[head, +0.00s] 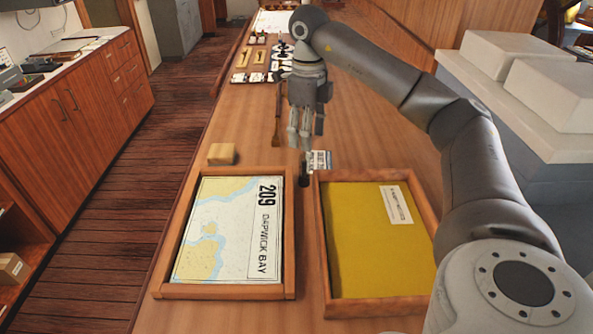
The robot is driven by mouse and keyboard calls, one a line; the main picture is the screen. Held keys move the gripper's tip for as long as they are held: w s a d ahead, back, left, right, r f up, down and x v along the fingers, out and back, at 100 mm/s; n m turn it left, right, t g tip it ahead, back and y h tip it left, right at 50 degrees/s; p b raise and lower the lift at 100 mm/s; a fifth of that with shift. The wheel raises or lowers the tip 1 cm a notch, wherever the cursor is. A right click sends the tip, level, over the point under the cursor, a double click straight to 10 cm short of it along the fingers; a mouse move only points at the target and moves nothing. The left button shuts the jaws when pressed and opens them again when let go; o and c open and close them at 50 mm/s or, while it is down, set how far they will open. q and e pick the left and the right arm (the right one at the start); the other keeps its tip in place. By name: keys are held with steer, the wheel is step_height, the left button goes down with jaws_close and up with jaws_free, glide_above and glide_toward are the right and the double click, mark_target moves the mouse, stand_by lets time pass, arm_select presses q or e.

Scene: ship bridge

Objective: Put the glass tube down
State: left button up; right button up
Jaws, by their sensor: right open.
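My right gripper (306,140) points down over the wooden counter, just behind the gap between two framed trays. Its jaws are open. A small dark upright piece (304,180) stands right below the fingertips, between the trays' far corners. It may be the lower end of the glass tube, but I cannot make out clear glass there. The fingers hide whatever is above it, and I cannot tell whether they touch it. My left gripper is not in view.
A chart tray (221,291) marked Dapwick Bay and a yellow-bottomed tray (371,239) flank the near counter. Small items line the far counter. White boxes (553,93) stand at right.

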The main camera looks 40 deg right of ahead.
mark_target(305, 153)
step_height(305, 153, down, 4)
steer(key=shift+f, duration=0.2)
steer(key=f+p, duration=0.1)
steer(key=f, duration=0.1)
steer(key=w+f+p, duration=0.1)
steer(key=f, duration=0.1)
steer(key=shift+d+f, duration=0.1)
steer(key=shift+d, duration=0.1)
steer(key=shift+f, duration=0.5)
jaws_close()
